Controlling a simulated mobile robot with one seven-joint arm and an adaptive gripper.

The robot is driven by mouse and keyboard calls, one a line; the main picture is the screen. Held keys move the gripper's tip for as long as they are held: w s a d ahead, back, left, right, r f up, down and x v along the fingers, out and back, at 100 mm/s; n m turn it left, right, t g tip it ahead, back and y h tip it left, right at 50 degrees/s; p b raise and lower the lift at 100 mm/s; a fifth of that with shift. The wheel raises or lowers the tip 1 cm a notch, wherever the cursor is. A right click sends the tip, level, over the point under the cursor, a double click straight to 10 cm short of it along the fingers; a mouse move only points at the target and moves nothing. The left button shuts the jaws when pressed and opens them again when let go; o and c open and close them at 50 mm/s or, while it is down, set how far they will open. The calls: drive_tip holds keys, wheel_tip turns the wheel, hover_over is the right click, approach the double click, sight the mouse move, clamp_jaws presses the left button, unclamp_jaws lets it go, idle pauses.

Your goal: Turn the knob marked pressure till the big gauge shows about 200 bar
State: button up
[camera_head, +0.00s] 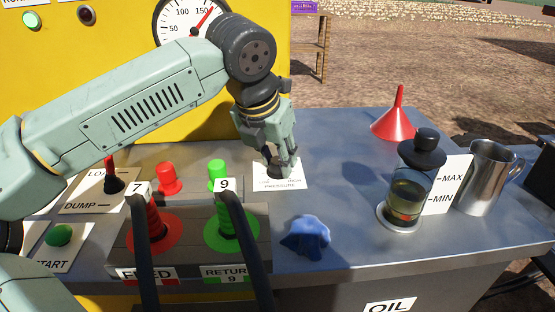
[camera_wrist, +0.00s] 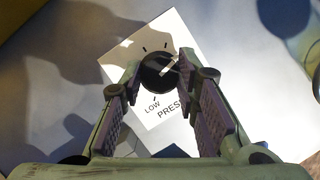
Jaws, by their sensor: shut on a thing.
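The pressure knob (camera_wrist: 158,73) is a round black knob with a pale pointer line, on a white plate (camera_wrist: 178,34) marked LOW and PRESSURE. In the wrist view its pointer slants to the upper right. My gripper (camera_head: 281,172) reaches down over the plate and is shut on the knob, hiding much of it in the head view. The wrist view shows the fingers (camera_wrist: 162,88) on either side of the knob. The big gauge (camera_head: 190,22) is on the yellow panel at the top. Its red needle points up and right, just past 150. My arm hides the gauge's right part.
Two hoses marked 7 (camera_head: 138,188) and 9 (camera_head: 225,185) stand at the front left. A blue cloth (camera_head: 306,237) lies right of them. An oil reservoir (camera_head: 407,190), red funnel (camera_head: 394,118) and metal jug (camera_head: 488,178) stand on the right. The bench between is clear.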

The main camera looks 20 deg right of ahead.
drive_tip(key=shift+w+m+g+h, duration=0.1)
drive_tip(key=shift+m+g+h, duration=0.35)
drive_tip(key=shift+m, duration=1.35)
drive_tip(key=shift+g, duration=0.25)
drive_tip(key=o, duration=1.2)
drive_tip(key=shift+c, duration=0.2)
drive_tip(key=shift+r, duration=0.1)
drive_tip(key=v, duration=1.2)
drive_tip(key=shift+d, duration=0.1)
